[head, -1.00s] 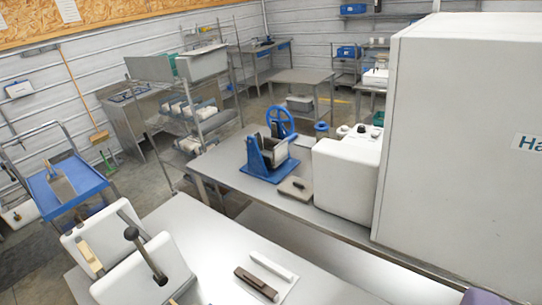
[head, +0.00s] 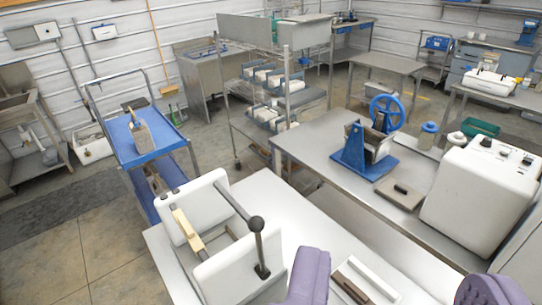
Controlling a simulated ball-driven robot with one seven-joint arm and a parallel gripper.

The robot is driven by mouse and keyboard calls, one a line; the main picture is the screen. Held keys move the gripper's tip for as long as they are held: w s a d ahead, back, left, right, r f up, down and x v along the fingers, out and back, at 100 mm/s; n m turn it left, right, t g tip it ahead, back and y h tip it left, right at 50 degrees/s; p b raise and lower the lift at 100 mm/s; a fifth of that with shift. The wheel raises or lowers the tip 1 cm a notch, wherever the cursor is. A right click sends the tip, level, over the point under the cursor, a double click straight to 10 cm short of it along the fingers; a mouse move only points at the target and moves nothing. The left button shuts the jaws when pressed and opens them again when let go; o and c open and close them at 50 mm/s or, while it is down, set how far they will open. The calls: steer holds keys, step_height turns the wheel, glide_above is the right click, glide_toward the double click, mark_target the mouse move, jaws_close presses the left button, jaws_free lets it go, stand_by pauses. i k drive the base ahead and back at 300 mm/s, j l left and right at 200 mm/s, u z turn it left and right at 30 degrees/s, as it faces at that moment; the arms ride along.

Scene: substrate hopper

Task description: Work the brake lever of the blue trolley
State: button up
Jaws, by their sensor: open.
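The blue trolley (head: 152,150) stands on the floor at the left, beyond the near white table. It has a blue top, a lower blue shelf and a grey push handle at its far end. A small grey-tan container (head: 141,133) stands on its top. I cannot make out a brake lever on it; the near white device hides part of its lower end. My gripper (head: 400,272) shows at the bottom edge as two purple fingers wide apart, with nothing held between them. It is well to the right of the trolley and nearer to me.
A white device with a black-knobbed lever (head: 257,230) stands on the near table. A dark bar (head: 350,287) lies right of it. A steel table (head: 325,152) bears a blue wheeled press (head: 368,150) and a white machine (head: 484,195). Floor (head: 90,235) left of the near table is open.

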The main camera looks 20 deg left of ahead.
mark_target(94, 120)
steer(key=i+j+u, duration=0.45)
steer(key=j, duration=0.2)
steer(key=i+j+u, duration=0.6)
steer(key=i+j, duration=0.9)
steer(key=i, duration=0.15)
steer(key=i+j+u, duration=0.15)
steer(key=i+j, duration=0.3)
steer(key=i, duration=0.15)
steer(key=i+j, duration=0.4)
steer(key=i, duration=0.2)
steer(key=i+j+u, duration=0.15)
steer(key=i, duration=0.7)
steer(key=i+j+u, duration=0.1)
steer(key=i+j, duration=0.2)
steer(key=i, duration=0.55)
steer(key=i+u, duration=0.15)
steer(key=i, duration=0.75)
